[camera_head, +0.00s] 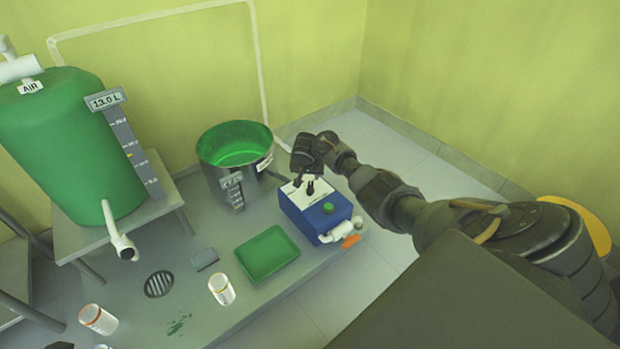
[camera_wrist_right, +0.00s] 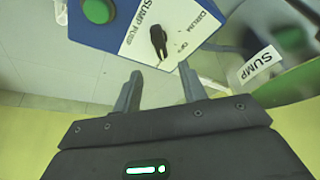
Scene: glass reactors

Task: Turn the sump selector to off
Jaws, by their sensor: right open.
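The sump pump box (camera_head: 303,217) is blue with a white top panel and stands at the right end of the grey platform. Its black sump selector (camera_wrist_right: 158,40) shows in the right wrist view, beside small printed labels that seem to read OFF and DRUM. I cannot tell which end of the knob is its pointer. My right gripper (camera_head: 304,186) is over the box's back edge in the head view. In the wrist view its fingers (camera_wrist_right: 158,88) are apart and empty, just short of the selector and not around it. My left gripper is out of view.
A green button (camera_head: 328,208) is on the box. A drum labelled SUMP (camera_wrist_right: 285,75) with green liquid is near the gripper; it also shows in the head view (camera_head: 212,178). A green tray (camera_head: 268,254) and white jar (camera_head: 221,290) are in front. A green tank (camera_head: 65,145) stands left.

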